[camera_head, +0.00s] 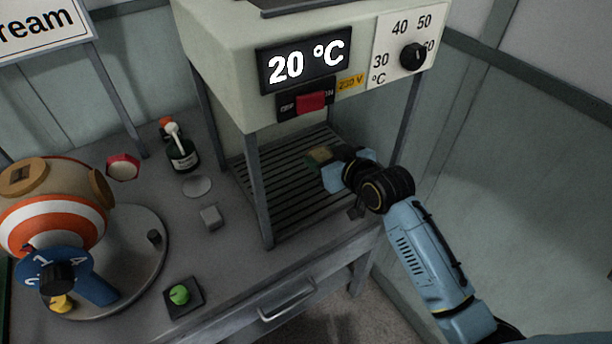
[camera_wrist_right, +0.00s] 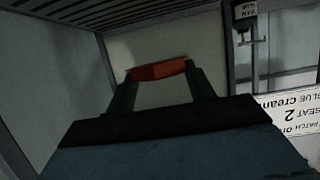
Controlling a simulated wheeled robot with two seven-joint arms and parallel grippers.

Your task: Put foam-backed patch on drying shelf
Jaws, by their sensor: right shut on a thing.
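My right gripper (camera_head: 325,170) reaches in under the heater box from the right and is shut on the foam-backed patch (camera_head: 319,154). The patch looks small and brownish in the head view, over the right part of the slatted drying shelf (camera_head: 282,205). I cannot tell whether it touches the slats. In the right wrist view the patch shows as an orange-red strip (camera_wrist_right: 158,70) between the two dark fingertips. My left gripper is not in view.
The heater box (camera_head: 225,60) reads 20 °C and stands on grey posts (camera_head: 258,190) around the shelf. Left of it are a glue bottle (camera_head: 182,152), a grey block (camera_head: 210,217) and a striped ball (camera_head: 50,215) on a round base. The shelf's left slats are clear.

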